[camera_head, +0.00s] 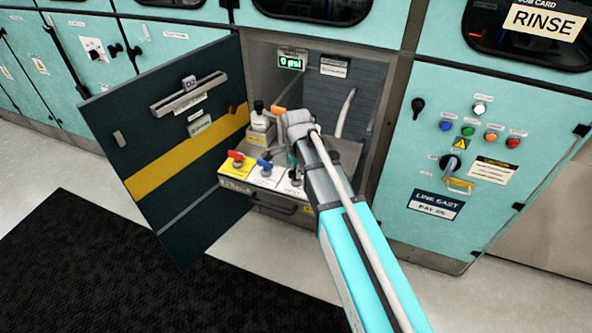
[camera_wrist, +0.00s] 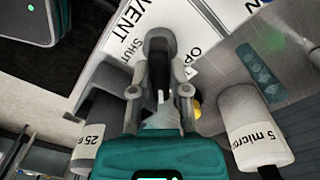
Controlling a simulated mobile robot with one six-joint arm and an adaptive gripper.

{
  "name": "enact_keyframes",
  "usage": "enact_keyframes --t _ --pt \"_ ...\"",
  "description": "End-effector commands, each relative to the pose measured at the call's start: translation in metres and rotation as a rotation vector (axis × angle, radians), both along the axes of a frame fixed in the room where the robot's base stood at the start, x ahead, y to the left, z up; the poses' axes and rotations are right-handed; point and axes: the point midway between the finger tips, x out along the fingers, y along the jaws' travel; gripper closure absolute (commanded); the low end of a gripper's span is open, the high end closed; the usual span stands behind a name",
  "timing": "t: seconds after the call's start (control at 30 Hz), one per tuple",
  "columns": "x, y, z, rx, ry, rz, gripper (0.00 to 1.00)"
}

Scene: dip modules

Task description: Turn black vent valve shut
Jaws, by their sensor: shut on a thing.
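The black vent valve (camera_wrist: 158,50) shows in the wrist view on a white plate (camera_wrist: 190,25) marked VENT, with SHUT on the left of the valve and a partly hidden OPEN mark on the right. Its lever points down the picture, between the two marks. My gripper (camera_wrist: 160,92) is shut on the lever, one finger on each side. In the head view my gripper (camera_head: 292,152) is low inside the open cabinet, at the right end of the valve row, and my arm hides much of the black valve.
A red valve (camera_head: 237,156) and a blue valve (camera_head: 265,164) stand left of my gripper. The wrist view shows a "5 micron" canister (camera_wrist: 250,120) and a "25" canister (camera_wrist: 92,125) on either side. The cabinet door (camera_head: 170,130) stands open left. A display (camera_head: 291,62) reads 0 psi.

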Motion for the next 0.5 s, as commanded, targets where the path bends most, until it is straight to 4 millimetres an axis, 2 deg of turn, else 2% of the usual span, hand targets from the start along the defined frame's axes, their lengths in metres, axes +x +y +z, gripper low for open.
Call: enact_keyframes --t 0.5 --pt "0.0018 0.0019 0.0001 0.006 -0.002 -0.484 1.00"
